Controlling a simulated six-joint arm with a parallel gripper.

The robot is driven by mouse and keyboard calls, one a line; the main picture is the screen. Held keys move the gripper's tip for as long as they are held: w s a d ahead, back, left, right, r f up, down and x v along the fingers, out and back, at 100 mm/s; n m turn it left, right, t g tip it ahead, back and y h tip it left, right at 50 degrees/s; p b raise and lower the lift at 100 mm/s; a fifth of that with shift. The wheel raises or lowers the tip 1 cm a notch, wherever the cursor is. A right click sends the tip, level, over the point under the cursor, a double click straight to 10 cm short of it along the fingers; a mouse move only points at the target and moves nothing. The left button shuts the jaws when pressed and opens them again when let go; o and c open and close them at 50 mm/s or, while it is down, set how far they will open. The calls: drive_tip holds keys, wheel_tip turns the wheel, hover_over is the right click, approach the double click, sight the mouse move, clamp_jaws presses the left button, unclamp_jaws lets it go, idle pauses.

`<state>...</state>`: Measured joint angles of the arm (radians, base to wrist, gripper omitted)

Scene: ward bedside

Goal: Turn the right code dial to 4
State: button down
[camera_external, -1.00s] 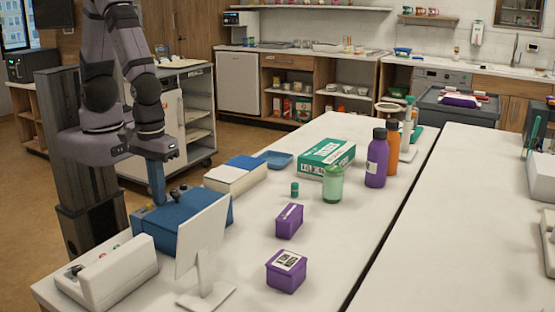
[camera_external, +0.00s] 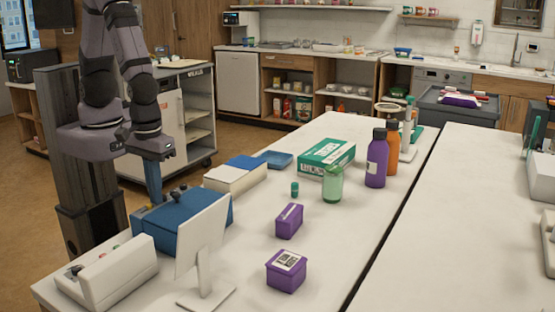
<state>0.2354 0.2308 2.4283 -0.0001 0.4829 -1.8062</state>
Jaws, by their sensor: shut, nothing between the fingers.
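The blue box (camera_external: 196,207) stands at the near left end of the white table. Small dark knobs (camera_external: 176,195) show on its top. Their digits and pointers are too small to read, so I cannot tell what the right code dial is set to. My gripper (camera_external: 155,200) points down at the far left part of the box top, with its blue fingers shut and empty. It is left of the dark knobs. I cannot tell whether its tips touch anything. A white panel on a stand (camera_external: 203,240) hides part of the box's front.
A white device with buttons (camera_external: 108,274) stands left of the panel. A white and blue box (camera_external: 236,174) lies behind the blue box. Two purple boxes (camera_external: 286,270) (camera_external: 289,221), a green jar (camera_external: 332,184) and bottles (camera_external: 377,160) stand to the right.

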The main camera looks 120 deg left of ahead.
drive_tip(key=shift+s+a+p, duration=0.1)
drive_tip(key=shift+s+p, duration=0.45)
idle(0.5)
drive_tip(key=shift+s+d, duration=0.1)
drive_tip(key=shift+d, duration=0.25)
wheel_tip(320, 180, up, 6)
drive_tip(key=p, duration=0.6)
idle(0.4)
drive_tip(key=shift+w+a+f+b, duration=0.1)
drive_tip(key=shift+w+f+b, duration=0.3)
drive_tip(key=shift+f+b, duration=0.55)
drive_tip(key=shift+w+a+f+b, duration=0.1)
drive_tip(key=shift+w+f+b, duration=0.25)
drive_tip(key=shift+f+b, duration=0.65)
drive_tip(key=shift+w+a+f+b, duration=0.1)
drive_tip(key=shift+w+f+b, duration=0.3)
drive_tip(key=shift+f+b, duration=0.55)
